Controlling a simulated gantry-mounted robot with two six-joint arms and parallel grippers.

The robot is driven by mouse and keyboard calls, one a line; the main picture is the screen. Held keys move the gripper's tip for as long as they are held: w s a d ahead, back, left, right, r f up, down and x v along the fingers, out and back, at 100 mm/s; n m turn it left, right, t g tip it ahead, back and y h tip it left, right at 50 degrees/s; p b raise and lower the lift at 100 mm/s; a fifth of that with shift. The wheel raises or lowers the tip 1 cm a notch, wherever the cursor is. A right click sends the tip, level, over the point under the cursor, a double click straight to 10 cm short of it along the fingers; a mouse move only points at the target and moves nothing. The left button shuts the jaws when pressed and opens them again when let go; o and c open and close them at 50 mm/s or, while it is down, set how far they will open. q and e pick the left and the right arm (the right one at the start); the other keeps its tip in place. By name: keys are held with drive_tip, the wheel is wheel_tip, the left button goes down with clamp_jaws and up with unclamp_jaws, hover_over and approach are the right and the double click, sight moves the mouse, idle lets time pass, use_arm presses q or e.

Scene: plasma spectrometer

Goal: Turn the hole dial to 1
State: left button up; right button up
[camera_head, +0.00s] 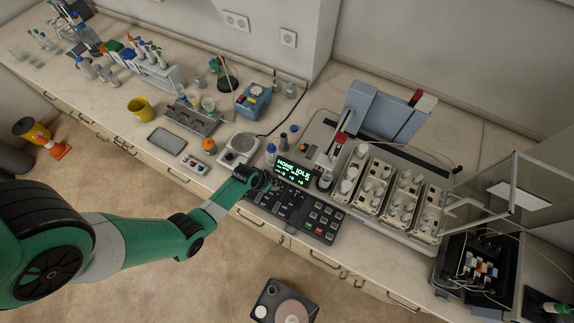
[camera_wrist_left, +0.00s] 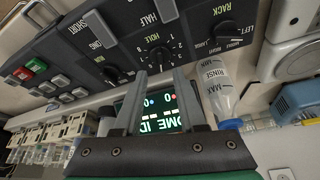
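The black control panel (camera_head: 320,238) lies on the bench below a screen (camera_head: 293,171) with green text reading "HOME IDLE". In the left wrist view the HOLE dial (camera_wrist_left: 160,58) is a small dark knob with white numbers around it; which number it points to is too small to tell. My left gripper (camera_head: 268,186) is over the panel's left part. In the wrist view its two grey fingers (camera_wrist_left: 159,71) are apart, with their tips close to the dial, one on each side. I cannot tell whether they touch it. My right gripper is not seen.
A RACK dial (camera_wrist_left: 225,30) and a rinse bottle (camera_wrist_left: 212,85) are close to the fingers. Red and green buttons (camera_wrist_left: 30,70) are at the panel's other end. Sample racks (camera_head: 400,200) stand right of the screen; a round-topped device (camera_head: 238,148) stands left.

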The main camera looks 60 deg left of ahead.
use_arm(q)
drive_tip(key=shift+b+x, duration=0.85)
drive_tip(key=shift+x, duration=0.7)
drive_tip(key=shift+s+a, duration=0.1)
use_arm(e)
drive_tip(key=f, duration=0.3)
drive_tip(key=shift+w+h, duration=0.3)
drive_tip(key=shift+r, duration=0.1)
use_arm(q)
clamp_jaws()
